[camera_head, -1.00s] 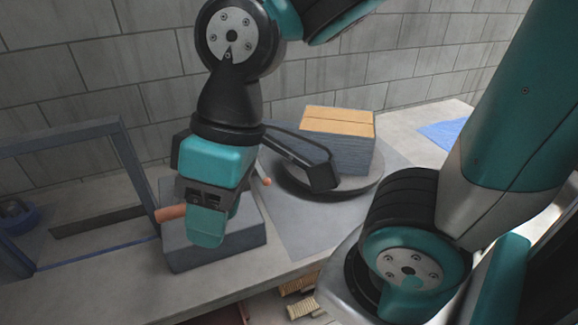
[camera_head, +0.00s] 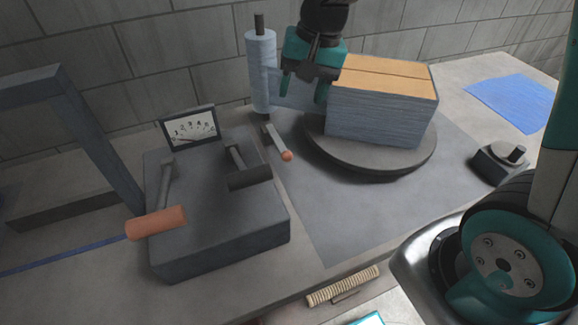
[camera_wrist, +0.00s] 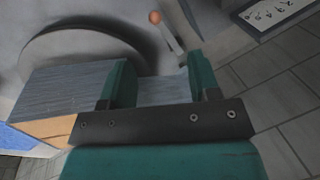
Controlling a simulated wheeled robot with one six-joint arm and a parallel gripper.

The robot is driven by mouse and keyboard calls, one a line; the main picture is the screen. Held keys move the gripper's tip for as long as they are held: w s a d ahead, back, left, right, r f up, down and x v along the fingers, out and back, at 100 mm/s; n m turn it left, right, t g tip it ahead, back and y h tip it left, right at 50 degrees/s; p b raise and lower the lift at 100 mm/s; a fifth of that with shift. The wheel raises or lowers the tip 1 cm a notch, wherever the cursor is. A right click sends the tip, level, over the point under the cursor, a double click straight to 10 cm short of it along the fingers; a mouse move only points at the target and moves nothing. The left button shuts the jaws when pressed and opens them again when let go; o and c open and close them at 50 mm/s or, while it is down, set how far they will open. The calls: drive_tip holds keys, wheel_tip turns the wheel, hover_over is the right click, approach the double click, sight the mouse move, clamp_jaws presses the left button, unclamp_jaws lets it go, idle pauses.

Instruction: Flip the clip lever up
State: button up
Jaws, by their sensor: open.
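The clip lever (camera_head: 278,143) is a thin pale bar with an orange ball end. It lies low on the mat, left of the turntable, ball toward the front. In the wrist view the lever (camera_wrist: 167,34) shows beyond my fingers at top centre. My gripper (camera_head: 303,93) is open, behind and above the lever, apart from it. Its fingers are around or over a blue-grey film strip (camera_head: 290,90) between the film roll (camera_head: 262,75) and the wrapped box stack (camera_head: 380,118). In the wrist view the film (camera_wrist: 163,91) shows between my gripper's fingers (camera_wrist: 160,80).
The stack stands on a round turntable (camera_head: 362,163). A grey control box (camera_head: 220,225) carries an orange-handled lever (camera_head: 157,222), a black-handled lever (camera_head: 249,178) and a dial gauge (camera_head: 191,129). A knob block (camera_head: 500,163) stands at right. The front mat (camera_head: 345,215) is clear.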

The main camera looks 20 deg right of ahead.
drive_tip(key=m, duration=0.2)
approach(288, 152)
drive_tip(key=x, duration=1)
drive_tip(key=shift+f, duration=0.15)
